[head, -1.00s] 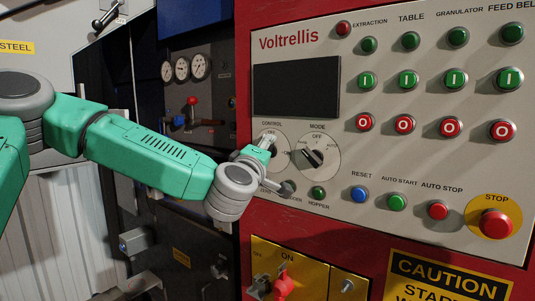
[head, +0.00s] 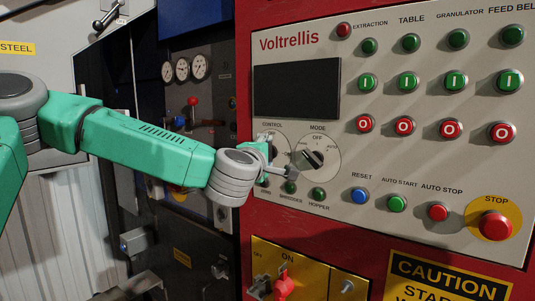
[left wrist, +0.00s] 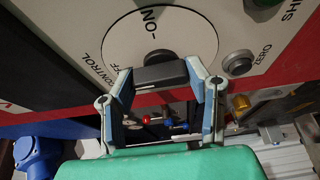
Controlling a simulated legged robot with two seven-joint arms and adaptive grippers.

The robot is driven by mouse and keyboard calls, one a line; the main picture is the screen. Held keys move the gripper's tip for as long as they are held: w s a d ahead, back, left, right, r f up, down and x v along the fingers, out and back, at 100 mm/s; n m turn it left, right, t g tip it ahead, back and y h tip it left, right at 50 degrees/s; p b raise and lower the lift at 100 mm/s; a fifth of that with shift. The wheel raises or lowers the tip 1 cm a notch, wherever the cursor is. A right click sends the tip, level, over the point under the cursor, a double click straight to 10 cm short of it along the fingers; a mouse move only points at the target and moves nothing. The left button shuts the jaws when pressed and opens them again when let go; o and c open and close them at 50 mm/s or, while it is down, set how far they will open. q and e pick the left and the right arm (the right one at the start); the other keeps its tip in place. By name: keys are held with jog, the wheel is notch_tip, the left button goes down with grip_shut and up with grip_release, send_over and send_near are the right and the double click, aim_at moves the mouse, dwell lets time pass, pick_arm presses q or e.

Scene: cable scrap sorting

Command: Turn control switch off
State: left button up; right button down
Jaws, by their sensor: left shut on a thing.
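The control switch is a dark knob (left wrist: 160,70) on a round white dial (left wrist: 185,32) in the left wrist view. ON and part of OFF are printed around it. My left gripper (left wrist: 160,82) has one finger on each side of the knob and is shut on it. In the head view my left gripper (head: 270,165) covers much of the control dial (head: 264,138), below the CONTROL label, so the knob's angle is hidden there. My right gripper is not in view.
The mode dial (head: 310,158) is close on the right. A row of small buttons with a green hopper button (head: 318,194) and a blue reset button (head: 360,194) lies below. A red stop button (head: 496,224) is at the far right.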

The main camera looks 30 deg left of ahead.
pick_arm(q)
jog(key=shift+a+r, duration=0.1)
jog(key=shift+a, duration=0.05)
jog(key=o, duration=1.1)
jog(key=shift+o, duration=0.2)
jog(key=shift+w+a+f, duration=0.1)
jog(key=shift+a+f, duration=0.05)
jog(key=shift+f, duration=0.05)
jog(key=v, duration=1.2)
jog(key=shift+a, duration=0.15)
